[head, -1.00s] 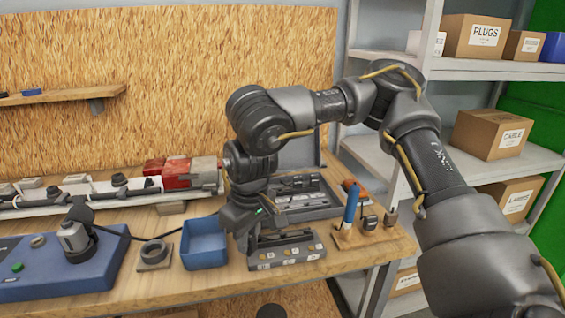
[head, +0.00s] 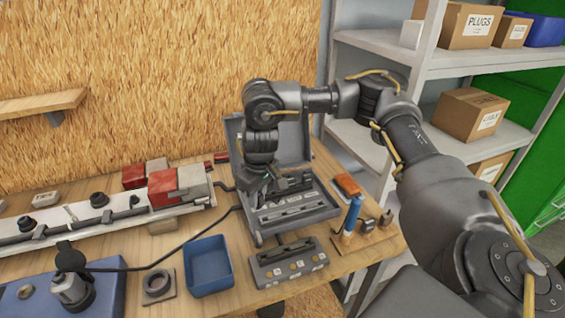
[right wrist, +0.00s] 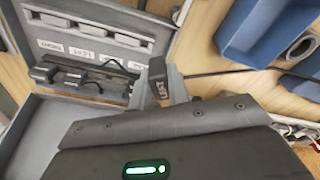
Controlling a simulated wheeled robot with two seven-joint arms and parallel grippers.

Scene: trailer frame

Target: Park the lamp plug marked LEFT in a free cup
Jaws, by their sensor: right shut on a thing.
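My right gripper (head: 268,192) is low over the left part of an open grey case (head: 325,208). In the right wrist view, the gripper (right wrist: 170,92) is shut on a dark plug (right wrist: 157,80) marked LEFT. A dark cable runs from near the plug to the right in that view. The case (right wrist: 20,150) shows there with a labelled strip and dark pieces in its recesses. A ring-shaped cup (head: 157,284) on a square base stands at the front left, with its middle looking empty. The plug's lower end is hidden. My left gripper is not in view.
A blue bin (head: 208,266) stands beside the cup. A grey slotted block (head: 290,262) is in front of the case. A wooden stand with a blue-handled tool (head: 353,214) is at right. The lamp bar (head: 100,220) lies at left, behind a blue box (head: 30,298).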

